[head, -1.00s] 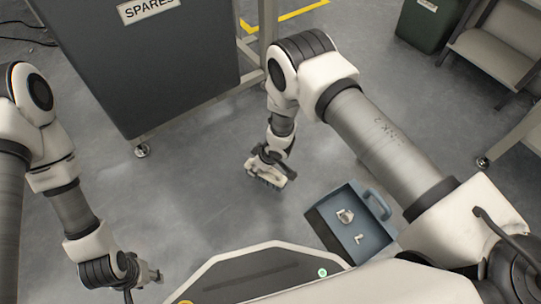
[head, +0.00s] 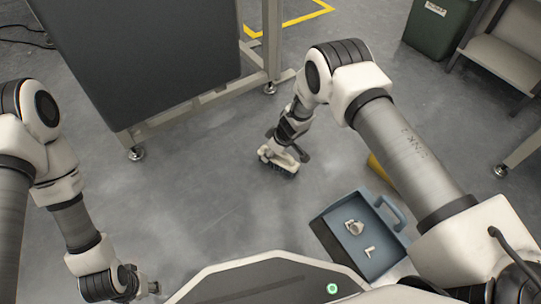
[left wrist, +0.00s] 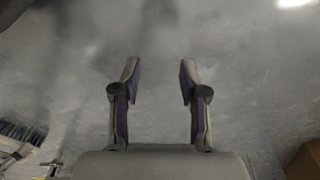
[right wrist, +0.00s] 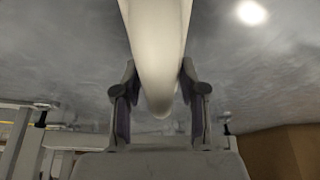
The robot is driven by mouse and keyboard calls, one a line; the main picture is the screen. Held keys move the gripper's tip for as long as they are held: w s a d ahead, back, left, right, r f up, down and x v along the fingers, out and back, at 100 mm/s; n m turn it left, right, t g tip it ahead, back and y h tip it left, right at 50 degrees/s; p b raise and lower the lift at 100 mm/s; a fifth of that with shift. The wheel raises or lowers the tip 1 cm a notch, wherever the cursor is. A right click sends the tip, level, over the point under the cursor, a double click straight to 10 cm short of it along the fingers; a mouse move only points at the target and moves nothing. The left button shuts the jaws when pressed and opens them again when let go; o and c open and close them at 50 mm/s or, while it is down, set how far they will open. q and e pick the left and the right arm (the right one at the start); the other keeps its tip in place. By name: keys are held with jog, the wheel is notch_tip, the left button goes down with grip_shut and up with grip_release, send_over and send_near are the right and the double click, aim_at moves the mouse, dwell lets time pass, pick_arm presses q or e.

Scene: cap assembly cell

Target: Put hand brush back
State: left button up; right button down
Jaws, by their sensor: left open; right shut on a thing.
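The hand brush (head: 279,161) is cream with dark bristles and is near the floor, left of and beyond the dustpan in the head view. I cannot tell whether its bristles touch the floor. My right gripper (head: 292,151) is shut on it; the cream handle (right wrist: 158,60) runs between the fingers in the right wrist view and hides part of them. My left gripper (head: 152,287) is open and empty over bare floor at the lower left; its spread fingers (left wrist: 159,80) show in the left wrist view.
A blue-grey dustpan (head: 341,252) with white pieces in it lies on the floor at right. A dark cabinet (head: 150,60) on a metal frame stands at the back left. A yellow object (head: 383,172) is partly behind my right arm. A green bin (head: 437,24) stands back right.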

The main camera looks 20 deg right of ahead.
jog(key=shift+f, duration=0.15)
jog(key=c, duration=0.7)
grip_release()
jog(key=shift+o, duration=0.2)
pick_arm(q)
jog(key=shift+r, duration=0.15)
pick_arm(e)
jog(key=shift+r, duration=0.2)
jog(key=p+v, duration=0.7)
jog(key=v, duration=0.5)
jog(key=shift+r, duration=0.15)
pick_arm(q)
notch_tip(320, 180, up, 8)
jog(key=s, duration=0.2)
jog(key=shift+f+g, duration=0.25)
jog(key=shift+g, duration=0.05)
pick_arm(e)
jog(key=shift+s, duration=0.1)
